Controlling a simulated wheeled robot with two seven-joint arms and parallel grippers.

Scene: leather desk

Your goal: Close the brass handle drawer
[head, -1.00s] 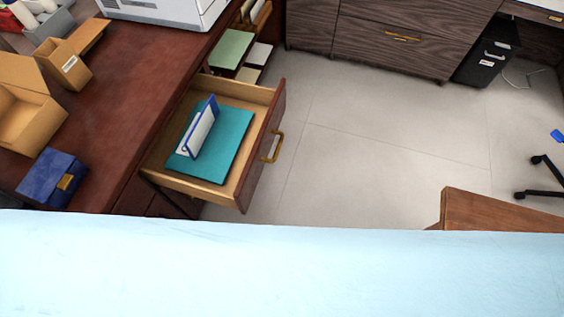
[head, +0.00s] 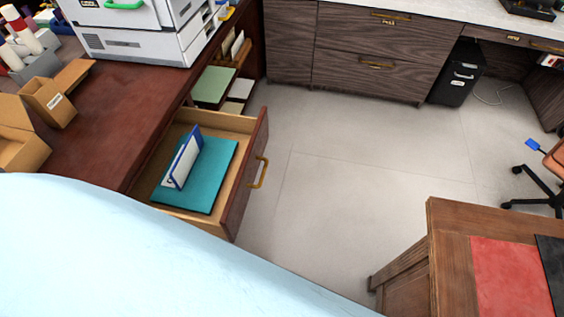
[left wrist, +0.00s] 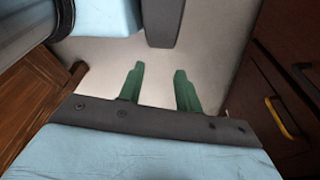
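The drawer (head: 245,190) with the brass handle (head: 260,172) stands pulled out from the reddish-brown desk on the left in the head view. Inside it lie a teal folder (head: 217,172) and a blue-and-white upright item (head: 183,158). In the left wrist view my left gripper (left wrist: 160,78) shows two green fingers spread apart with nothing between them, above the pale floor. A brass handle (left wrist: 283,116) on a dark drawer front shows at the right of that view, apart from the fingers. My right gripper is in neither view.
A pale blue part of mine covers the lower left of the head view. A wooden desk with a red mat (head: 508,275) stands at the lower right. Open tiled floor (head: 350,150) lies between the desks. A printer (head: 140,30) sits at upper left.

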